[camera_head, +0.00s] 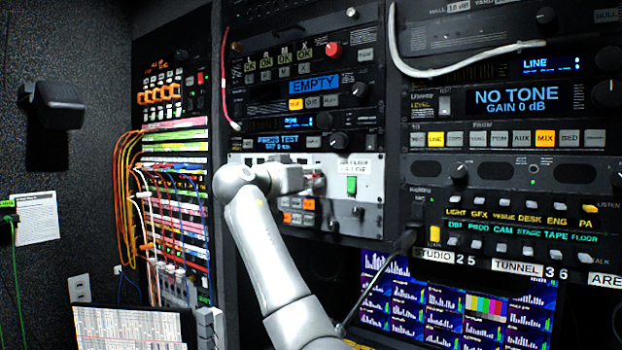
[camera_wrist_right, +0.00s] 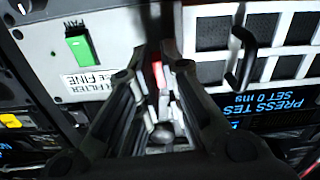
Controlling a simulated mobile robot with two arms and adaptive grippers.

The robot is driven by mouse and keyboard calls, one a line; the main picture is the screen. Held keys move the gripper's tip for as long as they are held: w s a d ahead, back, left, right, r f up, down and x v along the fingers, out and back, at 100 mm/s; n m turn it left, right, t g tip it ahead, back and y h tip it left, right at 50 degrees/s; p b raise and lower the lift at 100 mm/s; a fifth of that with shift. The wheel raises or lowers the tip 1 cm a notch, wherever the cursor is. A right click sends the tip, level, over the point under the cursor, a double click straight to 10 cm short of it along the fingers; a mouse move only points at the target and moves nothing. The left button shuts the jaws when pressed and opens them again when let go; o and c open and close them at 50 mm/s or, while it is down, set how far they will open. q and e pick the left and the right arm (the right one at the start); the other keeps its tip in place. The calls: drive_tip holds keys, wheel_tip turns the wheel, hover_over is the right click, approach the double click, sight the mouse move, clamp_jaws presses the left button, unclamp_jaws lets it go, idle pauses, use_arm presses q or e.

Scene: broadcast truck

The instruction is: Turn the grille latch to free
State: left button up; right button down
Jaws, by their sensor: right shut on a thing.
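The pale grille panel (camera_wrist_right: 215,53) has dark rectangular openings and fills the upper right of the right wrist view. My right gripper (camera_wrist_right: 160,76) is at the panel, beside these openings. Its two dark fingers are shut on a small piece with a red face, which appears to be the grille latch (camera_wrist_right: 157,72). The fingers hide most of the latch, so its angle cannot be told. In the head view my right gripper (camera_head: 316,183) is at the pale panel, left of a green switch (camera_head: 352,186). My left gripper is not in view.
A black handle (camera_wrist_right: 241,60) stands out from the panel near the gripper. A label (camera_head: 355,167) sits above the green switch. A display unit (camera_head: 275,142) is above, and monitor screens (camera_head: 450,310) are below. A black cable (camera_head: 403,243) hangs to the right of my arm.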

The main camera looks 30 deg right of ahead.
drive_tip(key=shift+w+f+m, duration=0.1)
drive_tip(key=shift+f+m, duration=0.25)
drive_tip(key=shift+m, duration=0.25)
drive_tip(key=c, duration=1.6)
unclamp_jaws()
drive_tip(key=shift+a+r, duration=0.1)
drive_tip(key=shift+r, duration=0.05)
drive_tip(key=shift+o, duration=0.2)
drive_tip(key=shift+r, duration=0.1)
drive_tip(key=v, duration=1.2)
